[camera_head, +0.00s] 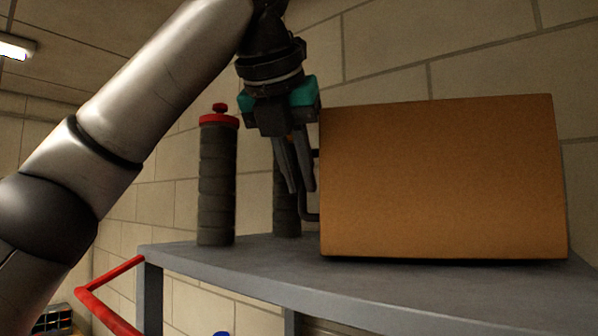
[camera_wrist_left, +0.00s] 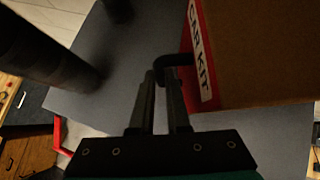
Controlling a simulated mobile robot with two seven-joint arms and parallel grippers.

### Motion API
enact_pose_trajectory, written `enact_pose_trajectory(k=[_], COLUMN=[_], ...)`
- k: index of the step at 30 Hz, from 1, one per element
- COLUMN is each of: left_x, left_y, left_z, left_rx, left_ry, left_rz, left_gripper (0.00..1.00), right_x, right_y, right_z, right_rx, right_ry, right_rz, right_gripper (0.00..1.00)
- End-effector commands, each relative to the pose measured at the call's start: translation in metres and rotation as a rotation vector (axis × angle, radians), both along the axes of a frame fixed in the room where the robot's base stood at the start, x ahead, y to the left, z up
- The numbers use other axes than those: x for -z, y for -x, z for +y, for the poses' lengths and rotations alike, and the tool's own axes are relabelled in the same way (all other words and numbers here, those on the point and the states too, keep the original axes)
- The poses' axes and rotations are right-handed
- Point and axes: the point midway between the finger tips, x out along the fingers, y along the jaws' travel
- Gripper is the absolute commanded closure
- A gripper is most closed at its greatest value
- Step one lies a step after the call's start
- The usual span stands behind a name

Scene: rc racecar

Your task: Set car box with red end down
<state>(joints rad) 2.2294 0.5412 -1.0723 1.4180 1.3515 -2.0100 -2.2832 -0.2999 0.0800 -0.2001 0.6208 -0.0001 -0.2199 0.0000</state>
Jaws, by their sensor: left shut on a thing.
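The car box (camera_head: 443,178) sits on the grey shelf (camera_head: 330,290), its plain brown side facing the head camera. In the left wrist view its red end (camera_wrist_left: 187,45) carries a white "CAR KIT" label (camera_wrist_left: 200,52) and a black handle (camera_wrist_left: 172,61). That end faces left, towards my left gripper, not down. My left gripper (camera_head: 303,190) points down beside this end, and its fingers (camera_wrist_left: 161,76) are shut on the handle. The handle also shows in the head view (camera_head: 310,217). My right gripper is in neither view.
A dark ribbed bottle with a red cap (camera_head: 217,180) stands on the shelf left of the gripper. A second dark bottle (camera_head: 287,207) is partly hidden behind my fingers. A red rail (camera_head: 105,308) is at lower left. A brick wall (camera_head: 400,50) stands behind.

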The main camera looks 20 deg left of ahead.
Motion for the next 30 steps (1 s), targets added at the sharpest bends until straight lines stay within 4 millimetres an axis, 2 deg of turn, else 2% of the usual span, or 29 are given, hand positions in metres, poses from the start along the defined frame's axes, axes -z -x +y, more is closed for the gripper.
enact_pose_trajectory(k=[12, 13, 21, 30], left_x=[0.0084, 0.0077, 0.0077, 0.0086], left_y=[0.0001, 0.0001, 0.0001, 0.0], left_z=[0.0, 0.0, 0.0, 0.0], left_rx=[0.001, 0.001, 0.0, 0.001], left_ry=[0.002, 0.002, 0.001, -0.002], left_rz=[-0.003, -0.003, -0.001, 0.001], left_gripper=[1.0, 0.82, 0.52, 0.51], right_x=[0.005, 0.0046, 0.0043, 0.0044], right_y=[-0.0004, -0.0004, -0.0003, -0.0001], right_z=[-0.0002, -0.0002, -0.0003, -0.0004], right_rx=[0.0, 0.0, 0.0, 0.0], right_ry=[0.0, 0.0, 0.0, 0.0], right_rz=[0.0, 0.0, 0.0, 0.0], right_gripper=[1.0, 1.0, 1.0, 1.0])
